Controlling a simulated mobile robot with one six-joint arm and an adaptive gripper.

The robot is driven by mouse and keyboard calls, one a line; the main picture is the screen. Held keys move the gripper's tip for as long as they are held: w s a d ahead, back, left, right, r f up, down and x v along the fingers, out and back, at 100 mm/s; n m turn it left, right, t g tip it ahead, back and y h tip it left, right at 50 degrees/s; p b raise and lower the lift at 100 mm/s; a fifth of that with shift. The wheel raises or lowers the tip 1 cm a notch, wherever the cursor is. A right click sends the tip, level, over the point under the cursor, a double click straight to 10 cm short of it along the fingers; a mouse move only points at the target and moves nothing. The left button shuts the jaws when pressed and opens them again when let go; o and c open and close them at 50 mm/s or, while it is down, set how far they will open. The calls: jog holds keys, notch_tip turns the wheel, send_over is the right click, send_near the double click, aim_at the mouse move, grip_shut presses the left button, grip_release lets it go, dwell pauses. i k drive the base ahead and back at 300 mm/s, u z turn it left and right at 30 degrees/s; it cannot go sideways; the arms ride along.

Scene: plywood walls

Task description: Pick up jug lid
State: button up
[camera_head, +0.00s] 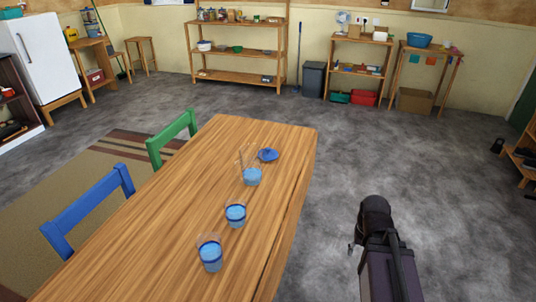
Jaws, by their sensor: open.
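A small blue lid (268,155) lies on the wooden table (180,220), near its far right corner. Just left of and nearer than the lid stands a clear jug (250,173) with blue liquid in its lower part. The lid is off the jug. My gripper (351,248) shows only as a small piece beside my dark arm at the lower right, over the floor. It is open, apart from the table and well away from the lid. Most of it is hidden behind my arm.
Two glasses of blue liquid, one (235,214) mid-table and one (209,253) nearer, line up with the jug. A green chair (172,138) and a blue chair (90,210) stand at the table's left side. The grey floor right of the table is clear.

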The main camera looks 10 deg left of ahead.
aim_at(270, 154)
jog(key=k, duration=0.65)
jog(key=z, duration=0.1)
jog(key=i, duration=1.5)
jog(key=u, duration=0.5)
